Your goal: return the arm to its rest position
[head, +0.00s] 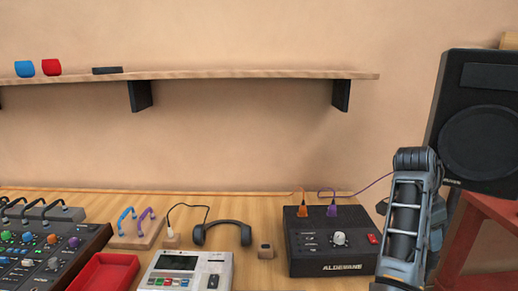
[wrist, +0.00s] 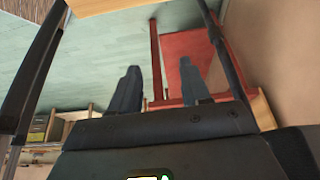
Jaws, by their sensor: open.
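My arm stands at the right in the head view, in front of the right end of the table (head: 330,203). Its gripper end does not show clearly there. In the wrist view my gripper (wrist: 162,88) shows two dark fingers set well apart, with nothing between them. Beyond the fingers are a pale green floor (wrist: 100,65) and a red stand (wrist: 185,75). The gripper touches nothing that I can see.
A black speaker (head: 480,120) stands at the right. Headphones (head: 222,228), a red tray (head: 105,273) and a mixer (head: 45,250) are further left. A wall shelf (head: 240,74) runs above.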

